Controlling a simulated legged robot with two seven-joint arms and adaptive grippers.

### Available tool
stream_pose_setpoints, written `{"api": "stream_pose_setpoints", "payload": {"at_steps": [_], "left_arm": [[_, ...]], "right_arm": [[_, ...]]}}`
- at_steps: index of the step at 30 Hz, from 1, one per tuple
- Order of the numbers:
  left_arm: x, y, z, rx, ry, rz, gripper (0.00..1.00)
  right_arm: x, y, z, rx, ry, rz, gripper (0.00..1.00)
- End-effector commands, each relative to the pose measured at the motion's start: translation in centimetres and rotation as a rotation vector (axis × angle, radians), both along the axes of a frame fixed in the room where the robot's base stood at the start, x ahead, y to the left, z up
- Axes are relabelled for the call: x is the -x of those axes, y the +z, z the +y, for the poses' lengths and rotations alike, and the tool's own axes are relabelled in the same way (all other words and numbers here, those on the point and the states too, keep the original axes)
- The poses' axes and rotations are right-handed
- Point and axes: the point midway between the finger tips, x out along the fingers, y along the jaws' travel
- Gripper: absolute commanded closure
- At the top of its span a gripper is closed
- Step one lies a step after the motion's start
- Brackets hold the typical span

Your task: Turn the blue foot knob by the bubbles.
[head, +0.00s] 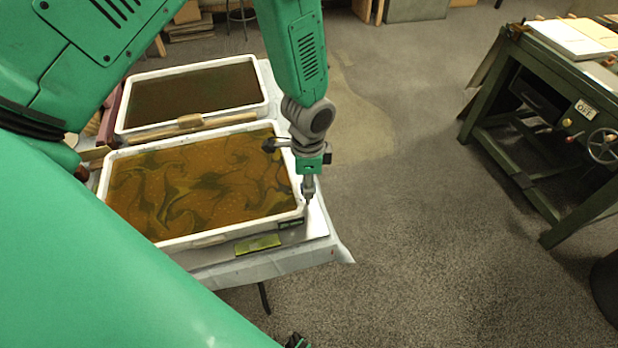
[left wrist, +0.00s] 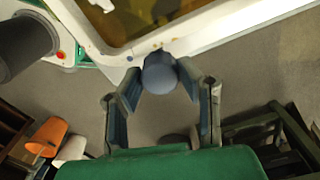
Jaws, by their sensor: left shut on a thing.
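The blue foot knob (left wrist: 159,73) is round and sits at the tray corner in the left wrist view. My left gripper (left wrist: 160,80) has its two fingers on either side of it and is shut on it. In the head view my left gripper (head: 308,200) points down at the near right corner of the front tray (head: 220,236); the knob is hidden there. A small dark label-like piece with green (head: 290,223) is on the tray's front wall beside the gripper; I cannot make out bubbles in it.
The front tray holds swirled orange-brown liquid. A back tray (head: 262,78) with dark liquid stands behind it, a wooden-looking bar (head: 190,122) between them. A yellow-green flat piece (head: 258,243) lies on the table edge. A green workbench (head: 560,70) stands right; the floor between is clear.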

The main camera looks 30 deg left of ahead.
Motion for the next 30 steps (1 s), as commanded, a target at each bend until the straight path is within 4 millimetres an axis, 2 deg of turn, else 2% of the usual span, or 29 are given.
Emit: {"api": "stream_pose_setpoints", "payload": {"at_steps": [18, 30], "left_arm": [[-0.2, 0.2, 0.0, 0.0, 0.579, -0.006, 0.98], [-0.3, 0.1, 0.0, 0.0, 0.854, -0.006, 0.98]], "right_arm": [[0.0, 2.5, 0.0, 0.0, 0.0, 0.0, 0.49], [0.0, 3.3, 0.0, 0.0, 0.0, 0.0, 0.49]]}}
